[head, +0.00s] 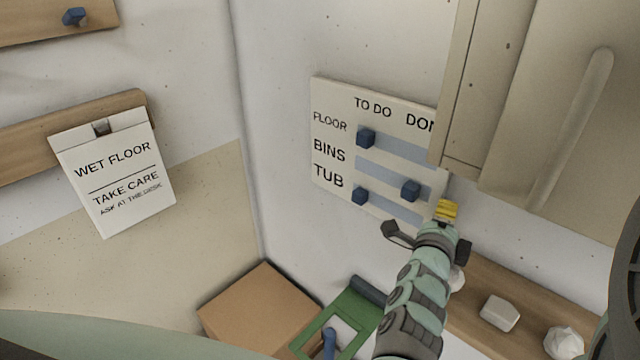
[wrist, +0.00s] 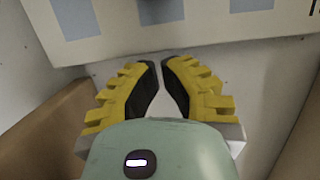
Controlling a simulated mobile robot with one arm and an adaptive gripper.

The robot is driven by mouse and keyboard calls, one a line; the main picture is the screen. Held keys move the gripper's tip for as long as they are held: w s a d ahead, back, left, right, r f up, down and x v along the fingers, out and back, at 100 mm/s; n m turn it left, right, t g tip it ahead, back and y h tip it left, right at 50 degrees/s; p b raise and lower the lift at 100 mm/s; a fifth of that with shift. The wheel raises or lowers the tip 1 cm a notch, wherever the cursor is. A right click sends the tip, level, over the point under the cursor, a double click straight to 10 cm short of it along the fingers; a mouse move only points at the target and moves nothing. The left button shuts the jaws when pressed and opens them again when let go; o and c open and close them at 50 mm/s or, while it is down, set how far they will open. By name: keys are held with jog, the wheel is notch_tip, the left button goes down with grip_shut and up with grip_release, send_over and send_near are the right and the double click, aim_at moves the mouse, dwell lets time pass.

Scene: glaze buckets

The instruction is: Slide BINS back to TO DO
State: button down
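A white board (head: 340,98) hangs on the wall with TO DO and partly hidden DONE columns and FLOOR, BINS and TUB rows. The BINS knob (head: 410,190), a dark blue block, sits toward the DONE side of its pale blue track. The FLOOR knob (head: 366,138) and TUB knob (head: 360,196) sit at the TO DO side. My gripper (head: 447,207) is below and right of the BINS knob, apart from it. In the wrist view my yellow fingers (wrist: 160,65) have their tips nearly together with nothing between them. The board's edge (wrist: 215,38) and track ends show there, no knob.
A tan cabinet (head: 550,110) with a long handle overhangs the board's right side. A wooden shelf (head: 465,318) with pale lumps lies below right. A cardboard box (head: 262,305) and green tray (head: 345,305) lie below. A WET FLOOR sign (head: 118,172) hangs left.

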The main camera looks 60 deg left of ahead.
aim_at(428, 199)
jog(key=shift+s+a+r+p, duration=0.1)
jog(key=shift+s+a+p, duration=0.1)
jog(key=shift+a+p, duration=0.25)
jog(key=shift+s+a+r+p, duration=0.15)
jog(key=shift+a+p, duration=0.15)
jog(key=shift+a, duration=0.25)
jog(key=shift+s+a+f+p, duration=0.15)
jog(key=shift+a+p, duration=0.1)
jog(key=shift+a, duration=0.2)
jog(key=shift+s+a+f+p, duration=0.1)
jog(key=shift+a+p, duration=0.15)
jog(key=shift+a, duration=0.2)
jog(key=shift+a+f, duration=0.1)
